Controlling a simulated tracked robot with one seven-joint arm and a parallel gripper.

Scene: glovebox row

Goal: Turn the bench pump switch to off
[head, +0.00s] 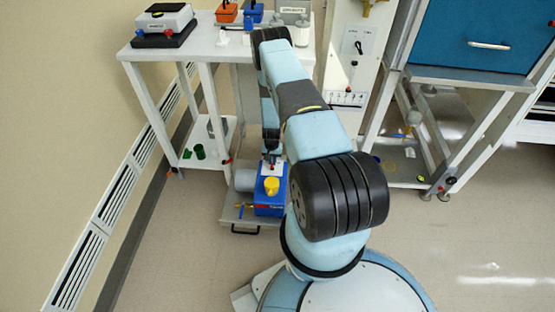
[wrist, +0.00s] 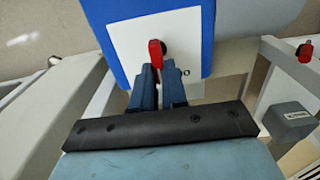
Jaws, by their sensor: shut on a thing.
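The pump (head: 268,209) is a blue box with a yellow cap (head: 271,186) and a grey cylinder at its left. It sits on a low grey platform beside the white bench. In the wrist view its blue body (wrist: 102,12) carries a white switch plate (wrist: 127,45). My gripper (wrist: 157,68) is shut on the lever's lower part; the lever's top shows beyond the fingertips. In the head view my gripper (head: 271,157) is small and partly hidden by my arm.
The white bench (head: 205,42) holds a balance-like device (head: 164,24) and small orange and blue boxes. Its legs and lower shelf stand close to my gripper. A blue-fronted cabinet (head: 478,35) on a metal frame stands at right. Open floor lies in front of the pump.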

